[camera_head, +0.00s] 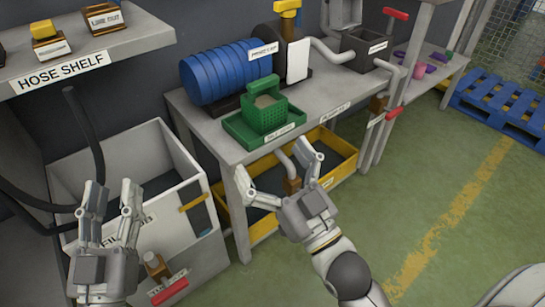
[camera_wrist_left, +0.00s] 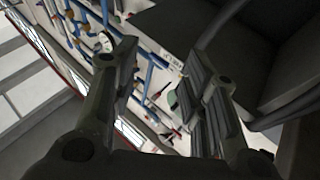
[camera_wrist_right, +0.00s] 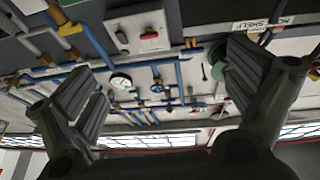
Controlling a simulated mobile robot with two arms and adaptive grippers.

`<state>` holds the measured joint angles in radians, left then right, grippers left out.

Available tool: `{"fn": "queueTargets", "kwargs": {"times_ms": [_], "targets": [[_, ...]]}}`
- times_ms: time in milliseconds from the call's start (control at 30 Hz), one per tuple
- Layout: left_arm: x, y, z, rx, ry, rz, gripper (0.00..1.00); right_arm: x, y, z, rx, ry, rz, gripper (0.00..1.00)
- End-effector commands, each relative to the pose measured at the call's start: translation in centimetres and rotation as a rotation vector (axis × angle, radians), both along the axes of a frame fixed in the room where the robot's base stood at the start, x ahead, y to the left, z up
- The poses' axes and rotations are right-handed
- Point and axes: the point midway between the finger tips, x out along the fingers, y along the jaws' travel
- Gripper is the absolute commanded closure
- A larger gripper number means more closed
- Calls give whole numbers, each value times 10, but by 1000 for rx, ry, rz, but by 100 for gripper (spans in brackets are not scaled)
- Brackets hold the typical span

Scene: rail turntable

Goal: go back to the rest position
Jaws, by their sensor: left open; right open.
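My left gripper (camera_head: 111,205) is open and empty in the head view, in front of the white bin at the lower left. In the left wrist view its two fingers (camera_wrist_left: 165,95) stand apart with nothing between them. My right gripper (camera_head: 277,172) is open and empty, in front of the workbench and the yellow tray below it. In the right wrist view its fingers (camera_wrist_right: 160,95) are wide apart, with wall pipes and a gauge far behind them. Neither gripper is seen to hold anything.
The workbench (camera_head: 336,97) carries a blue ribbed cylinder (camera_head: 215,75) and a green basket (camera_head: 264,110) on a green tray. A hose shelf (camera_head: 140,36) is at the upper left. A white bin (camera_head: 68,172) stands below it. A blue pallet (camera_head: 497,105) and free green floor are right.

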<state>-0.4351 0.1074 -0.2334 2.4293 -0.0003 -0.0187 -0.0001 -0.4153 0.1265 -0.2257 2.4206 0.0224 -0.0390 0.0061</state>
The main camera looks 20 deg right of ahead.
Motion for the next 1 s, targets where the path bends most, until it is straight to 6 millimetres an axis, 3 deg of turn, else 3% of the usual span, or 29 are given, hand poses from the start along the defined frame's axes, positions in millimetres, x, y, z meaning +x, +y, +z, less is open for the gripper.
{"fn": "queueTargets", "kwargs": {"times_ms": [500,633,767,1000], "targets": [[0,0,0,0,1,0,59,-6,1,3,2,-14,-12,1],[3,1,-11,13,48,3,59,-3,1,-8,-11,33,-15,1],[9,3,-47,56,207,13,59,4,-2,-44,-54,191,-25,1],[-2,18,-149,168,649,39,59,-7,-17,-146,-170,634,-52,1]]}}
